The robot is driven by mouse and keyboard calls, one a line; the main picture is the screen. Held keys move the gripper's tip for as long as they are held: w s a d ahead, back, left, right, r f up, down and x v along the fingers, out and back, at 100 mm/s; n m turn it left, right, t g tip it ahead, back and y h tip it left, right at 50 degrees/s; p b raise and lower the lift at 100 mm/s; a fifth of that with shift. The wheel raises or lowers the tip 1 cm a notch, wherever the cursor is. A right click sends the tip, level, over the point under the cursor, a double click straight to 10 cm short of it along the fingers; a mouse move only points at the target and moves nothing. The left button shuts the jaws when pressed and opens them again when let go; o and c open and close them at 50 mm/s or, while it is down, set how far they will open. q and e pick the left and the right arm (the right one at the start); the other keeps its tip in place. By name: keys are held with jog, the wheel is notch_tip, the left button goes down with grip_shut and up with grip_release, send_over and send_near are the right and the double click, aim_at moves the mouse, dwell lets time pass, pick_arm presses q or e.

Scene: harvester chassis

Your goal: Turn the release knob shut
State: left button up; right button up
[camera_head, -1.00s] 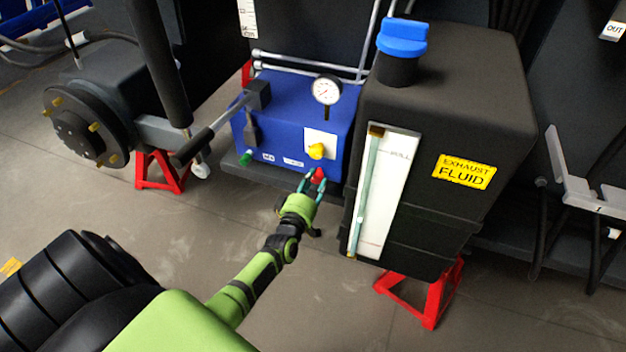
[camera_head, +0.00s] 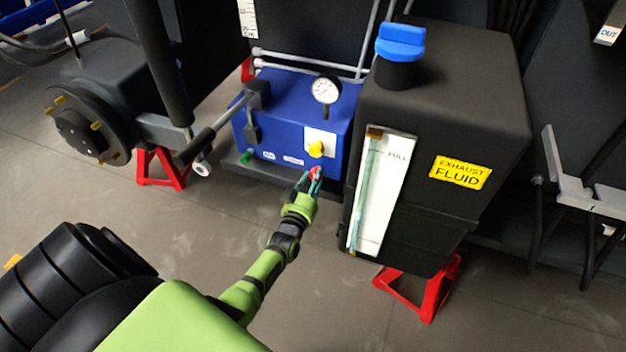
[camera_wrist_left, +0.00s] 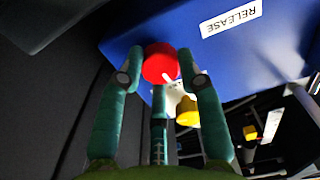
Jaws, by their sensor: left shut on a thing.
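The red release knob (camera_head: 316,171) sits on the lower right of the blue box's (camera_head: 285,110) front, below a yellow knob on a white plate. In the left wrist view the red knob (camera_wrist_left: 160,62) is between my teal fingers, near a white RELEASE label (camera_wrist_left: 231,18). A white mark shows at the knob's edge. My left gripper (camera_head: 313,177) is shut on the red knob, reaching it from the front and below. The fingers partly hide the knob in the head view. My right gripper is not in view.
The black exhaust fluid tank (camera_head: 445,105) with a blue cap stands close to the right of my gripper. The yellow knob (camera_head: 316,149), a gauge (camera_head: 325,90) and a black-handled lever (camera_head: 197,143) are nearby. Open floor (camera_head: 190,235) lies in front.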

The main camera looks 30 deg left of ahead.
pick_arm(q)
jog(key=shift+r+m, duration=0.1)
jog(key=shift+m, duration=0.9)
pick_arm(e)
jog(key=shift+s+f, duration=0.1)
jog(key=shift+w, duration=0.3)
pick_arm(q)
jog(key=o, duration=1.2)
jog(key=shift+c, duration=0.2)
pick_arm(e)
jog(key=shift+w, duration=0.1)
pick_arm(q)
jog(key=v, duration=1.2)
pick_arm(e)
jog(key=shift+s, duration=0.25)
